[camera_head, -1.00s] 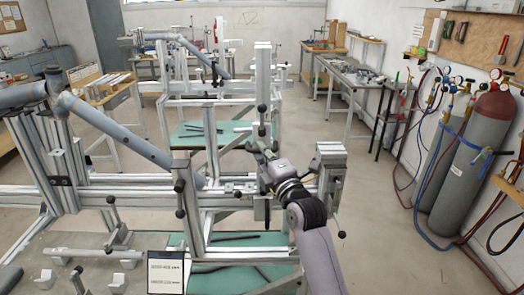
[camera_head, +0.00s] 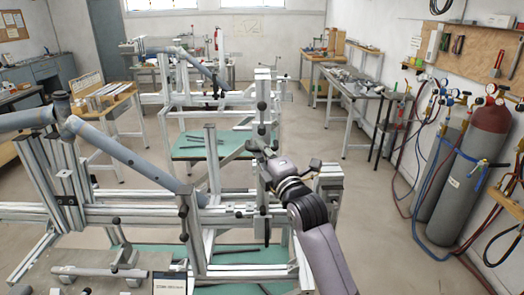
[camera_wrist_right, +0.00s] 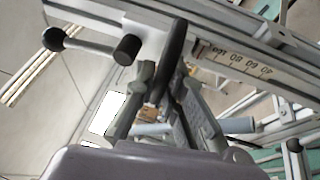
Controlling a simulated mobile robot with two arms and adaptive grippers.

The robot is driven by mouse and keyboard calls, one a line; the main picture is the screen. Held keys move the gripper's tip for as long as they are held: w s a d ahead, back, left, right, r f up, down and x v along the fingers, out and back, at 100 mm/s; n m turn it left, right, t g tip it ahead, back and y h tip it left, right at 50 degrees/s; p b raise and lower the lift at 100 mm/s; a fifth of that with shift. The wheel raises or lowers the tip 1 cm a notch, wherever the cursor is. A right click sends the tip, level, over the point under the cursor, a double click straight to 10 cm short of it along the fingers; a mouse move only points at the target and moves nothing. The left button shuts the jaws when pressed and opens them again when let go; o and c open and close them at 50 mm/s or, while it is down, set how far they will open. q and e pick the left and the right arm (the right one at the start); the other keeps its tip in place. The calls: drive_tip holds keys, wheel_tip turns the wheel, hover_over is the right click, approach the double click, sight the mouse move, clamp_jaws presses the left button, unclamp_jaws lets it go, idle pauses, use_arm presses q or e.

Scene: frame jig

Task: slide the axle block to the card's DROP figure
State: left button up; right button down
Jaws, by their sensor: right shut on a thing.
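My right gripper (camera_head: 262,152) reaches in from the lower right to the metal upright on the front jig rail. In the wrist view my right gripper (camera_wrist_right: 163,85) has its fingers closed around a dark upright bar (camera_wrist_right: 176,45). The bar stands beside the rail and appears to belong to the axle block (camera_head: 263,185), which my gripper and wrist partly hide. A printed scale (camera_wrist_right: 235,62) runs along the rail next to it. The card (camera_head: 171,284) is at the bottom edge, cut off; its figures are too small to read. My left gripper is not in view.
A blue-grey tube frame (camera_head: 130,158) sits in the jig at left. A clamp block (camera_head: 328,185) stands right of my wrist. A black ball lever (camera_wrist_right: 75,40) juts out near the fingers. Gas cylinders (camera_head: 470,175) with hoses stand at right; the floor before them is clear.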

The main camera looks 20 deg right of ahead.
drive_tip(key=c, duration=1.9)
unclamp_jaws()
drive_tip(key=shift+r, duration=0.55)
drive_tip(key=shift+f, duration=0.2)
wheel_tip(320, 180, down, 10)
drive_tip(key=b, duration=0.7)
drive_tip(key=s+d+f+b, duration=0.2)
drive_tip(key=s+b, duration=0.2)
drive_tip(key=s, duration=1.3)
drive_tip(key=shift+w+a+f+m+g, duration=0.15)
drive_tip(key=shift+f+m+g, duration=0.6)
drive_tip(key=shift+f, duration=1.9)
drive_tip(key=shift+w+a+f+m+g, duration=0.2)
drive_tip(key=shift+f+m+g, duration=0.55)
drive_tip(key=shift+f, duration=1.95)
drive_tip(key=shift+w+d+f+m+g, duration=0.2)
drive_tip(key=shift+f+m+g, duration=0.55)
drive_tip(key=shift+f, duration=1.9)
drive_tip(key=shift+a, duration=0.15)
